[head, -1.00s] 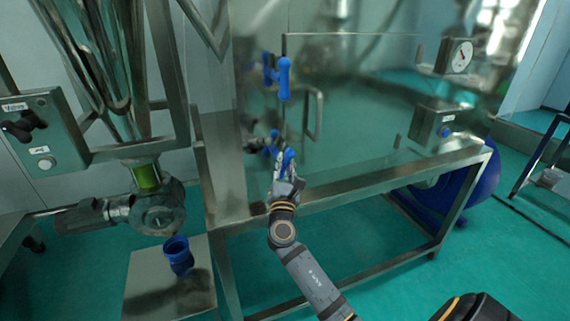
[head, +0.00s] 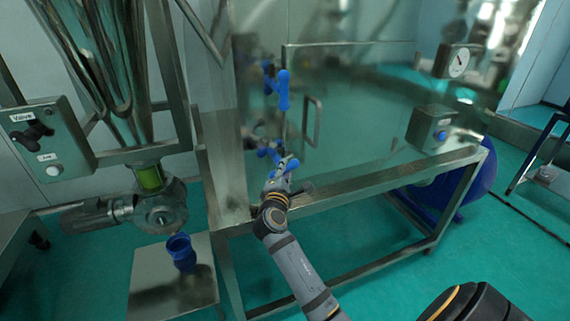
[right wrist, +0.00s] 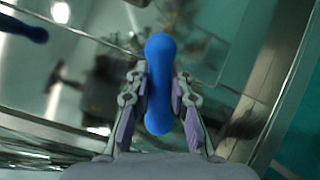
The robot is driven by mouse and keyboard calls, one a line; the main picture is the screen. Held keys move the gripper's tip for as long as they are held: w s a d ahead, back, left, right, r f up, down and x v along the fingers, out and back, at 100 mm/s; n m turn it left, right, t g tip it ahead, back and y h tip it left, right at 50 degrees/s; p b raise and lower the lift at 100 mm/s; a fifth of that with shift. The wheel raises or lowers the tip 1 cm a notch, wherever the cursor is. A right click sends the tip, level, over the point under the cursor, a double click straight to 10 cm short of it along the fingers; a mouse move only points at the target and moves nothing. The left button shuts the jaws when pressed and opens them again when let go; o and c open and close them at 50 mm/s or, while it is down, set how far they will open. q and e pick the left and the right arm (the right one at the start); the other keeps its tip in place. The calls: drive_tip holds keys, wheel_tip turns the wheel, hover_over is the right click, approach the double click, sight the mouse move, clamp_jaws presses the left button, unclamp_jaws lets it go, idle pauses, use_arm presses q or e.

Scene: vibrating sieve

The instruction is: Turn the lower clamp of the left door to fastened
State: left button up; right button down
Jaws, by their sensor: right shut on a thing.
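The lower clamp (head: 284,166) is blue and sits at the lower left edge of the shiny steel door (head: 345,110). My right gripper (head: 279,178) reaches it from below and hides part of it. In the right wrist view the clamp's rounded blue handle (right wrist: 159,80) stands between the two fingers of my right gripper (right wrist: 160,105), which is shut on it. My left gripper is not in view.
A steel door handle (head: 317,122) stands out to the right of the clamps. The steel frame's lower rail (head: 370,178) runs beneath the door. A valve box (head: 40,140) and a hopper outlet (head: 158,208) are at left. The green floor below the frame is clear.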

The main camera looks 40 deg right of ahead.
drive_tip(key=shift+r+m+g+y+p, duration=0.15)
drive_tip(key=shift+m+g+y+p, duration=0.35)
drive_tip(key=shift+m+p, duration=0.7)
drive_tip(key=shift+f+m+y+p, duration=0.2)
drive_tip(key=shift+m+y+p, duration=0.2)
drive_tip(key=shift+m, duration=0.1)
drive_tip(key=c, duration=1.2)
unclamp_jaws()
drive_tip(key=v, duration=0.7)
drive_tip(key=shift+s+a+r, duration=0.1)
drive_tip(key=shift+s+a, duration=0.1)
drive_tip(key=shift+s, duration=0.05)
drive_tip(key=shift+d, duration=0.1)
